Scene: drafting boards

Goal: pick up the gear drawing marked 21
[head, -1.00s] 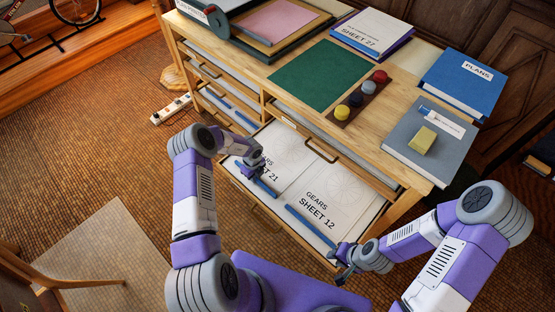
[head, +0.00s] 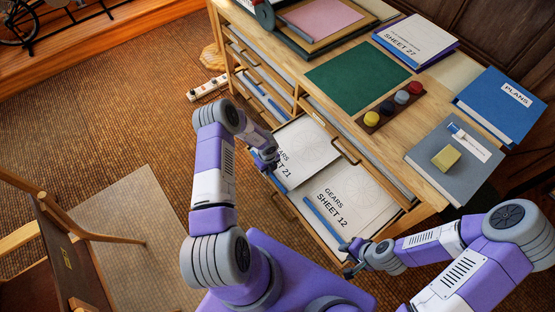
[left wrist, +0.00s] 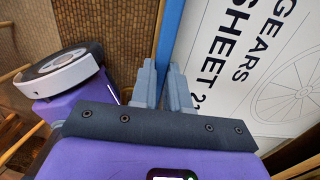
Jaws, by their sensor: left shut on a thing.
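The gear drawing marked 21 (head: 302,148) is a white sheet with a blue strip along its near edge, in the open drawer of the wooden cabinet. It also shows in the left wrist view (left wrist: 245,75), with its blue strip (left wrist: 168,40) running between my fingers. My left gripper (head: 270,163) is shut on this strip; its fingers also show in the left wrist view (left wrist: 164,85). Whether the sheet is lifted is hard to tell. My right gripper (head: 350,262) is near the drawer's front right; its jaw opening is unclear.
The gear drawing marked 12 (head: 352,190) lies beside it on the right, with its own blue strip (head: 326,218). The cabinet top above holds a green mat (head: 355,75), coloured pots (head: 388,107) and books.

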